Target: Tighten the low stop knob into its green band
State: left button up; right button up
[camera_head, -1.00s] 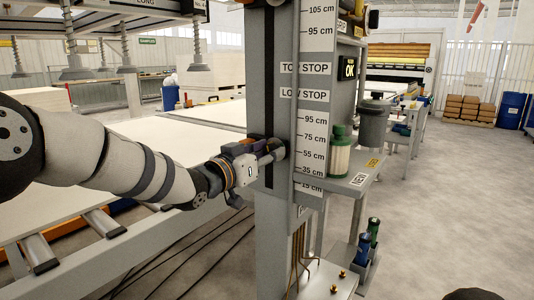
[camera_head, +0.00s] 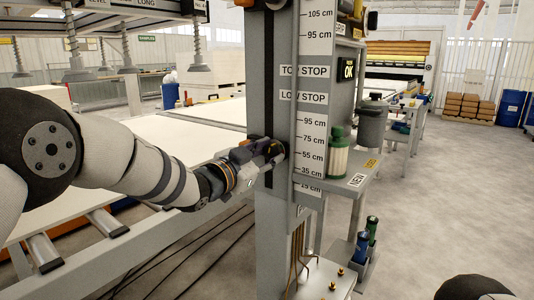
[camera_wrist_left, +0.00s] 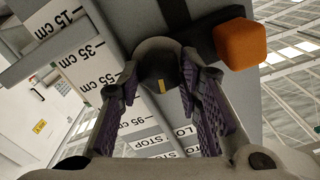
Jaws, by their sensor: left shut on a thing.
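The low stop knob (camera_wrist_left: 158,66) is a dark round knob with a short yellow mark on its face, seen in the left wrist view. My left gripper (camera_wrist_left: 160,80) is shut on it, one purple-padded finger on each side. In the head view my left gripper (camera_head: 272,151) reaches the slotted front of the grey post (camera_head: 266,222), beside the lower cm scale (camera_head: 312,146). There the gripper mostly hides the knob. I cannot make out a green band around the knob. The LOW STOP label (camera_head: 304,97) is higher on the post. My right gripper is not in view.
An orange block (camera_wrist_left: 240,43) sits close beside the knob in the left wrist view. A side shelf (camera_head: 352,178) with a green-and-white bottle (camera_head: 338,155) stands right of the post. White panels (camera_head: 150,146) lie on the frame at left. Floor at right is open.

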pick_arm(q)
jog(key=shift+m, duration=0.3)
jog(key=o, duration=1.2)
jog(key=v, duration=1.2)
